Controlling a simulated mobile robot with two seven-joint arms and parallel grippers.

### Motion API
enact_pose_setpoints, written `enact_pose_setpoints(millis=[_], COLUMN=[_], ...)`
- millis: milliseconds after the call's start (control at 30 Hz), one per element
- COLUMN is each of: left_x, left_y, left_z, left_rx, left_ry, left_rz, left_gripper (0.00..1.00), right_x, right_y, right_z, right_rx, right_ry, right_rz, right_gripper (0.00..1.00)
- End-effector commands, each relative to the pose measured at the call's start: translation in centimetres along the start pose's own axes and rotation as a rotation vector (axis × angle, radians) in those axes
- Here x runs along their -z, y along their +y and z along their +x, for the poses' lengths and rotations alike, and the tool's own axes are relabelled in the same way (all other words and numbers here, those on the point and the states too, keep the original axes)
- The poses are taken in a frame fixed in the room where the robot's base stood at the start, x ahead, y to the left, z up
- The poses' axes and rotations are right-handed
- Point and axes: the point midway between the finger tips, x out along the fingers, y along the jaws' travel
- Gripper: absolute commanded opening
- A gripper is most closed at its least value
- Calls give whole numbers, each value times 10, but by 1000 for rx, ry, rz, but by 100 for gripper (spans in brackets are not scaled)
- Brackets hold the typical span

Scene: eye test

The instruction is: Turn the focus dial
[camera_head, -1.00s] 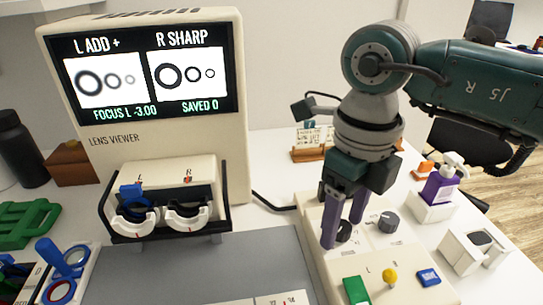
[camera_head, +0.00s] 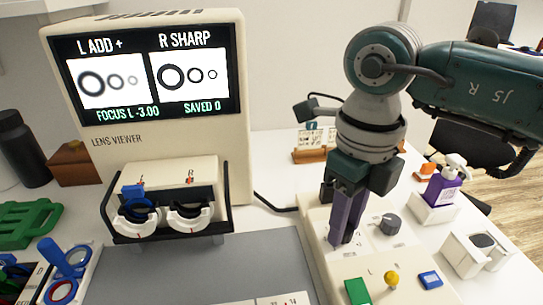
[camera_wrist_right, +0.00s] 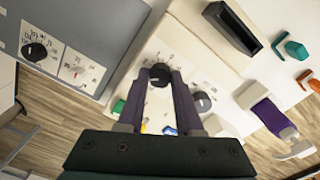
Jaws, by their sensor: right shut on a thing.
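My right gripper (camera_head: 342,238) points down at the white control panel (camera_head: 325,268), its purple fingers closed around a dark dial (camera_wrist_right: 159,75). The fingers hide most of this dial in the head view; in the wrist view it sits between the fingertips (camera_wrist_right: 160,82). A second dark dial (camera_head: 389,223) stands free to its right and also shows in the wrist view (camera_wrist_right: 202,102). I cannot read the panel's labels. The lens viewer's screen (camera_head: 150,113) reads "L ADD +", "R SHARP", "FOCUS L -3.00" and "SAVED 0". The left rings look blurred, the right ones sharp. My left gripper is out of view.
A yellow-topped lever (camera_head: 391,279) stands between a green button (camera_head: 357,290) and a blue button (camera_head: 430,280) at the panel's front. The grey mat (camera_head: 215,268) left of the panel is mostly bare.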

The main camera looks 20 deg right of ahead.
Motion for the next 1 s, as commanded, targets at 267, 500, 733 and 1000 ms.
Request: enact_pose_setpoints(millis=[267, 500, 733, 1000], left_x=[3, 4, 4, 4], left_y=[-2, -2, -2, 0], left_z=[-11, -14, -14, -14], left_rx=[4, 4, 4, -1], left_ry=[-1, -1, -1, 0], left_rz=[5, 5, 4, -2], left_gripper=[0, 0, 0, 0], right_x=[0, 0, 0, 0], right_y=[0, 0, 0, 0], right_z=[-3, -1, 0, 0], right_rx=[0, -1, -1, -1], right_ry=[1, 1, 0, 0], right_rz=[240, 385, 384, 383], right_gripper=[0, 0, 0, 63])
